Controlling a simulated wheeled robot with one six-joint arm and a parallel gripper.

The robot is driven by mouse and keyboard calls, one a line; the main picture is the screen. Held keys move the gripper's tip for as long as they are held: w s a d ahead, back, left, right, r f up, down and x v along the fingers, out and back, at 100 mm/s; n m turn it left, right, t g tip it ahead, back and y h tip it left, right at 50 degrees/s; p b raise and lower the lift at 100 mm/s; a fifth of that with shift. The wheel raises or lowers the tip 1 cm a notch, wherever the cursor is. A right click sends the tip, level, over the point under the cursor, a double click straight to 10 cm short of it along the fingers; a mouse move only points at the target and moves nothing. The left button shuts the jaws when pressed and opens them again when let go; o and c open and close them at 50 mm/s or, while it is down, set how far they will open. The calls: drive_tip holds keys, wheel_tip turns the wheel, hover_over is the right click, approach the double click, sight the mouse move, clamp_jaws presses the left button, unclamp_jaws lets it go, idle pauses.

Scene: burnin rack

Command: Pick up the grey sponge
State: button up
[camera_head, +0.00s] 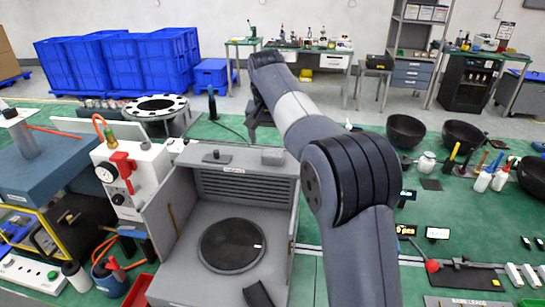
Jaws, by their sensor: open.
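A small plain grey block (273,157), which looks like the grey sponge, lies on the top right of the grey open-fronted box (232,166). My arm passes close to its right in the picture. My gripper (258,127) hangs at the far end of my arm, above and left of the block in the picture and apart from it. It is small, dark and partly hidden behind my arm. It is open, and I see nothing held in it.
A dark knobbed plate (217,157) lies left of the block on the box. A white unit with a gauge (131,180) stands left. Black bowls (406,131) and bottles crowd the right. My arm hides some of the middle. Green surface shows behind the box.

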sight(273, 153)
drive_tip(key=shift+p+x, duration=0.45)
drive_tip(key=shift+x, duration=2.2)
drive_tip(key=shift+s, duration=0.2)
drive_tip(key=shift+c, duration=0.6)
drive_tip(key=c, duration=1)
drive_tip(key=shift+r, duration=0.1)
wheel_tip(273, 153, up, 10)
